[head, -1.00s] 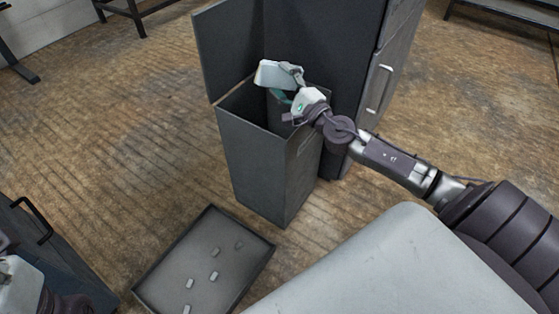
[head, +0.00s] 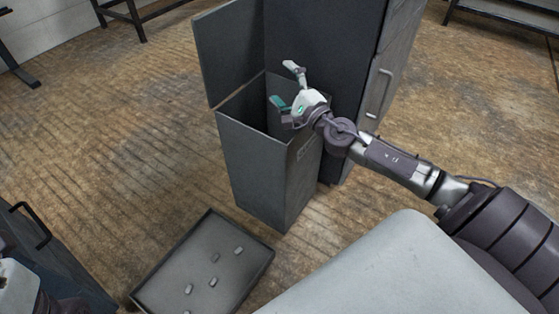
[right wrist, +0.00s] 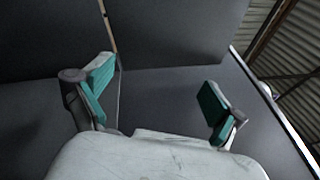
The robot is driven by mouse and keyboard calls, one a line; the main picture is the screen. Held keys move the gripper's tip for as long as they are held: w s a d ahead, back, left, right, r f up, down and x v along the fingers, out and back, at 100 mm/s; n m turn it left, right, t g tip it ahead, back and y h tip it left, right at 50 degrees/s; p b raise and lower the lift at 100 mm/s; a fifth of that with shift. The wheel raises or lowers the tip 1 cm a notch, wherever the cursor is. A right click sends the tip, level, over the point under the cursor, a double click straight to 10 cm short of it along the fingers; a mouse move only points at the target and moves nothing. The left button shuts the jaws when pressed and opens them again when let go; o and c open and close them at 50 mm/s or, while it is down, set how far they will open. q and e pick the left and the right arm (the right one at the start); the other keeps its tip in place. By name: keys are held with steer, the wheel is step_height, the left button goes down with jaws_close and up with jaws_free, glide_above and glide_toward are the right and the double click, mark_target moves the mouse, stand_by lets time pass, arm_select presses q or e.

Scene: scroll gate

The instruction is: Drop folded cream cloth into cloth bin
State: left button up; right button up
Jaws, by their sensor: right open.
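The cloth bin is a tall dark grey open-topped box (head: 255,175) in the middle of the head view. My right gripper (head: 284,84) is above its opening, at the back right part. The gripper is open and empty, with its two teal-padded fingers spread. In the right wrist view the open fingers (right wrist: 156,84) show nothing between them, only dark grey panels behind. The folded cream cloth is not seen in either view now; the bin's inside is dark and partly hidden. My left gripper's fingers do not show.
A tall dark cabinet (head: 325,50) with a side handle stands right behind the bin, with a dark upright panel (head: 228,50) at its left. A shallow grey tray (head: 228,285) with several small light blocks lies on the floor in front.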

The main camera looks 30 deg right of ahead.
step_height(320, 180, up, 9)
stand_by(0.3)
stand_by(0.4)
